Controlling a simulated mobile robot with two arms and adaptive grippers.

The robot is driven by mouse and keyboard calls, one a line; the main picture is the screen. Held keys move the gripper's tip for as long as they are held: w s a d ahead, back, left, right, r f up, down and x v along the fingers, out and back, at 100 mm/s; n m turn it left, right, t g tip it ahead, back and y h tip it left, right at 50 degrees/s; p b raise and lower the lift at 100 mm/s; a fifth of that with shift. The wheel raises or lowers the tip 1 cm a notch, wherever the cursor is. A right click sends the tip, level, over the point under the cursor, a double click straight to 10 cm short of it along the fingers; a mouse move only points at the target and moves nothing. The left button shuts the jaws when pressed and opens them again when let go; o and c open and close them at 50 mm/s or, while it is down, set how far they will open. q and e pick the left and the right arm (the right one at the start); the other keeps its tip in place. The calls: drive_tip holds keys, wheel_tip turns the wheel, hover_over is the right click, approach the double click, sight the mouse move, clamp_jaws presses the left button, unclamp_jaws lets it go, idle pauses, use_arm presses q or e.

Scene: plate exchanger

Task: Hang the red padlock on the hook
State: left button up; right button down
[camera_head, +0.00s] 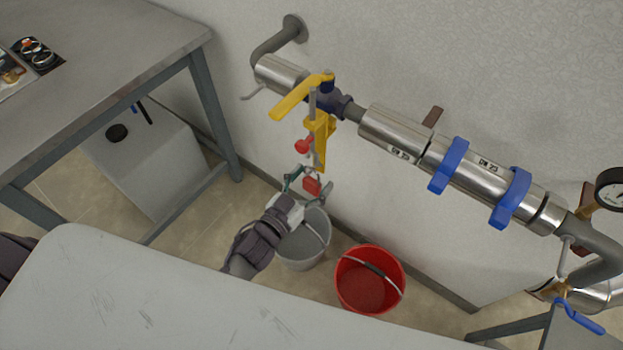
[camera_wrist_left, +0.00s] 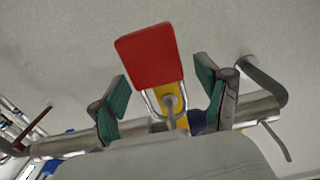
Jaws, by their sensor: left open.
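The red padlock (camera_head: 312,186) is in the middle of the head view, just below the yellow bracket (camera_head: 320,135) on the pipe. In the left wrist view the padlock body (camera_wrist_left: 148,57) stands between my fingers, and its metal shackle loops around a grey rod end (camera_wrist_left: 170,101). This looks like the hook, but I cannot tell for sure whether the padlock's weight hangs on it. My left gripper (camera_head: 308,188) is open around the padlock; its green pads (camera_wrist_left: 163,86) are apart from the body on both sides. My right gripper is not in view.
A steel pipe (camera_head: 395,130) with a yellow lever (camera_head: 300,95) and blue clamps (camera_head: 450,165) runs along the wall. A grey bucket (camera_head: 303,248) and a red bucket (camera_head: 370,280) stand below. A grey workbench (camera_head: 100,60) is at the left.

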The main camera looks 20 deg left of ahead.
use_arm(q)
drive_tip(key=v, duration=1.2)
drive_tip(key=s+a+f+n+g+y, duration=0.1)
drive_tip(key=s+f+g, duration=0.15)
drive_tip(key=f, duration=0.65)
drive_tip(key=s+a+f+g+y, duration=0.1)
drive_tip(key=s+f+g+y, duration=0.15)
drive_tip(key=f, duration=0.65)
drive_tip(key=s+a+f+n+g+y, duration=0.1)
drive_tip(key=s+a+f+g, duration=0.15)
drive_tip(key=f, duration=0.75)
drive_tip(key=s+a+f+g, duration=0.1)
drive_tip(key=s+f+g, duration=0.3)
drive_tip(key=s+f, duration=0.3)
drive_tip(key=s+a+f+g+y, duration=0.1)
drive_tip(key=s+f+g, duration=0.3)
drive_tip(key=s, duration=0.9)
wheel_tip(320, 180, down, 4)
drive_tip(key=shift+s+a+r+m, duration=0.2)
drive_tip(key=shift+s+a+m, duration=0.1)
drive_tip(key=shift+s, duration=0.05)
